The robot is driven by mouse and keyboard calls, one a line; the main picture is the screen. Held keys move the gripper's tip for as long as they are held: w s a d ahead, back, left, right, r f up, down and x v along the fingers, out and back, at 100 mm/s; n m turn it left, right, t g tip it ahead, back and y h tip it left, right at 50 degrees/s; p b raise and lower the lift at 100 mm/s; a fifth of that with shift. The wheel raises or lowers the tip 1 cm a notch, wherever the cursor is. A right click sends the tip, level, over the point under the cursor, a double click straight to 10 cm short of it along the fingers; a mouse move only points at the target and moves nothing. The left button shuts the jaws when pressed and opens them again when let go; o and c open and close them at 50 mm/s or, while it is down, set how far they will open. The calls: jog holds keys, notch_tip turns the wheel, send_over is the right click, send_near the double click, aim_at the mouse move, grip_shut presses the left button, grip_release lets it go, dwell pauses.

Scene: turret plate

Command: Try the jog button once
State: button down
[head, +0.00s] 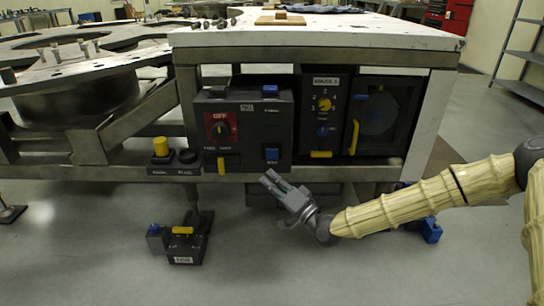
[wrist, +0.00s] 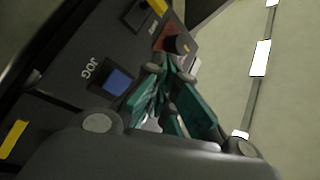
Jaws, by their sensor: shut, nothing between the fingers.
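The jog button is the blue square button (wrist: 118,81) beside the JOG lettering in the wrist view. In the head view it appears to be the lower blue button (head: 272,154) on the front of the dark control box (head: 207,110). My gripper (head: 270,178) is shut and empty, just below that button in the head view. In the wrist view its fingertips (wrist: 170,66) are to the right of the button. I cannot tell how far they are from the panel, and I see no contact.
A red plate with a dark knob (head: 221,128) and a yellow handle (head: 222,165) are left of the button. A second blue button (head: 270,90) is above it. The table top (head: 320,35) overhangs the boxes.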

jog(key=w+b, duration=0.2)
jog(key=w, duration=0.6)
jog(key=shift+w, duration=0.1)
dwell(1.5)
jog(key=shift+w+b, duration=0.3)
jog(key=shift+w, duration=0.65)
dwell(1.2)
jog(key=shift+s, duration=1.1)
jog(key=shift+s+p, duration=1)
jog(key=shift+s, duration=1.5)
